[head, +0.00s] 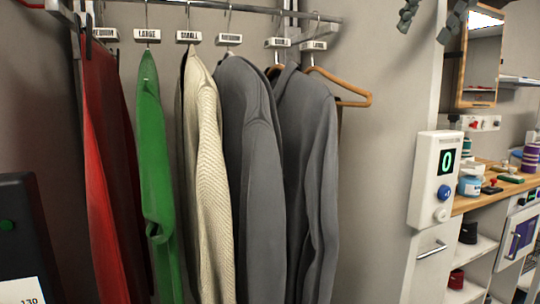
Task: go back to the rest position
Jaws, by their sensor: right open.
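My right gripper (423,30) shows at the top edge, right of the clothes rail. Its two dark grey fingers are spread apart with nothing between them, and the wall and white door edge show behind. The rest of that arm is out of the frame. My left gripper is not in view.
A clothes rail (262,10) holds red, green, cream and grey garments under size tags. A white panel with a green 0 (436,178) and a cluttered wooden counter (468,202) stand at the right.

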